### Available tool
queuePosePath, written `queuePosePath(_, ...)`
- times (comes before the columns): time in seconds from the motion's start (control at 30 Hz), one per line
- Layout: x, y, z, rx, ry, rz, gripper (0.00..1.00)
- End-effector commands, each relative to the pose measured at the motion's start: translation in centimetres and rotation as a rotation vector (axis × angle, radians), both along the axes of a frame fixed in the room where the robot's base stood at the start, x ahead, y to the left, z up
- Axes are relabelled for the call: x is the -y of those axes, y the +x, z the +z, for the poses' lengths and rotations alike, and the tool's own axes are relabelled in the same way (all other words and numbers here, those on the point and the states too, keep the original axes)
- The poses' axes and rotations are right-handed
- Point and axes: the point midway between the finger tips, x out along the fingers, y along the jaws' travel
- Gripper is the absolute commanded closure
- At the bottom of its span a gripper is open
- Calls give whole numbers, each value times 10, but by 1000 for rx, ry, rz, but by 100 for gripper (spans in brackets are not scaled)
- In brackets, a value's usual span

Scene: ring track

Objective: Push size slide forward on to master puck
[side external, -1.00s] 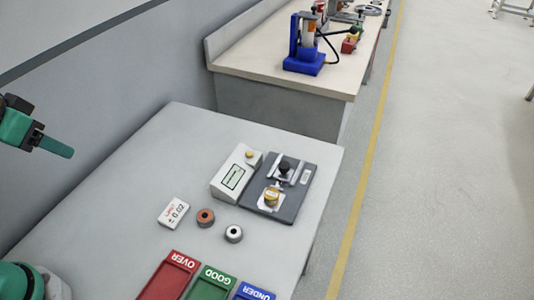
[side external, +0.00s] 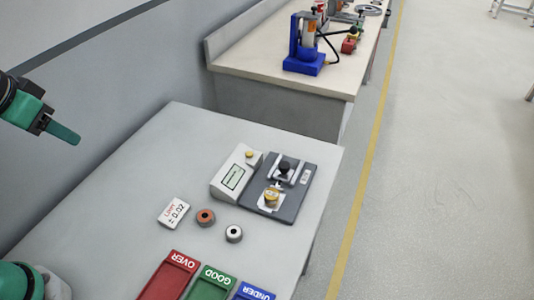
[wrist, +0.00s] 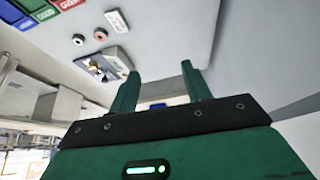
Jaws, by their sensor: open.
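The size slide, a light metal slide with a black knob (side external: 284,168), sits on the dark grey gauge plate (side external: 268,210). The brass-coloured master puck (side external: 271,196) sits on a pale seat on the same plate, nearer the front. A gap shows between the slide and the puck. My gripper (side external: 64,134) is in the air at the far left, well away from the gauge, with green fingers. In the wrist view my gripper (wrist: 159,68) is open and empty.
A white readout box (side external: 230,178) with a yellow button adjoins the plate. A limit card (side external: 174,213), an orange ring (side external: 205,218) and a grey ring (side external: 233,233) lie in front. Red (side external: 172,277), green (side external: 212,284) and blue (side external: 255,291) trays line the near edge. The table's left side is clear.

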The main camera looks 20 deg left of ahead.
Motion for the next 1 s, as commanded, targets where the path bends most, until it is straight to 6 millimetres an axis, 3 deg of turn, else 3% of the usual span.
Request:
queuePosePath(0.5, 47, 98, 35, -112, 32, -177, 52)
queuePosePath(0.77, 81, 149, 36, -169, 52, -268, 52)
queuePosePath(1.0, 118, 193, 24, -218, 73, -352, 52)
